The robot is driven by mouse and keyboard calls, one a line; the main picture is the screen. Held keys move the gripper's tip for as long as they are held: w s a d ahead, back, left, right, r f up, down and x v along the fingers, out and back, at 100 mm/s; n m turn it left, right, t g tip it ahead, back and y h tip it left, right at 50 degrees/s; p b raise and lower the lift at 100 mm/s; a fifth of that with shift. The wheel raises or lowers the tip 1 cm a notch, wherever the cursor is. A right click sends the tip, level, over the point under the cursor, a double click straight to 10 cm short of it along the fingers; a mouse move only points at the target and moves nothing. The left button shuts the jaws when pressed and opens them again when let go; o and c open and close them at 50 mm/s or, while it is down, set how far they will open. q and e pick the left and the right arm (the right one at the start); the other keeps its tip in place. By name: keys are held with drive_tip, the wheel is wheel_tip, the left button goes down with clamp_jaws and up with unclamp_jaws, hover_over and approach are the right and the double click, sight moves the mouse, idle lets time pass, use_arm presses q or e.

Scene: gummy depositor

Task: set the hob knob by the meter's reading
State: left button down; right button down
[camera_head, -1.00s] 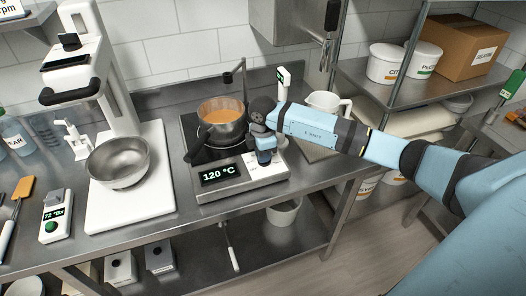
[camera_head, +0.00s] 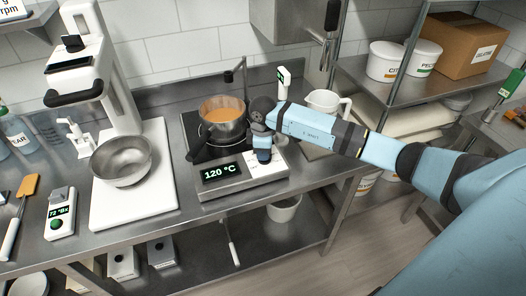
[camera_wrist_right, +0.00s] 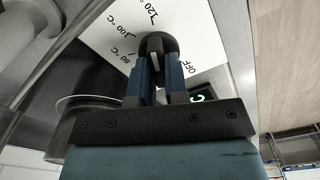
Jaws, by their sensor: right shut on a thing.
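The hob (camera_head: 240,184) stands on the steel counter, and its display (camera_head: 221,172) reads 120 °C. My right gripper (camera_head: 263,156) reaches down over the hob's front right. In the right wrist view my right gripper (camera_wrist_right: 158,66) is shut on the dark round hob knob (camera_wrist_right: 157,44). Printed marks OFF, 80, 100 and 120 °C lie around the knob; its pointer is hard to make out. The meter (camera_head: 61,215) lies at the counter's left, and its screen seems to read 72 °Bx. My left gripper is out of view.
A pot (camera_head: 223,123) of orange liquid sits on the hob, close behind my right gripper. A white jug (camera_head: 324,104) stands to the right. A steel bowl (camera_head: 121,162) on a white stand is to the left.

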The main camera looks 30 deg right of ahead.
drive_tip(key=shift+w+r, duration=0.1)
drive_tip(key=c, duration=1.1)
unclamp_jaws()
drive_tip(key=shift+c, duration=0.2)
wheel_tip(320, 180, up, 14)
drive_tip(key=b, duration=0.2)
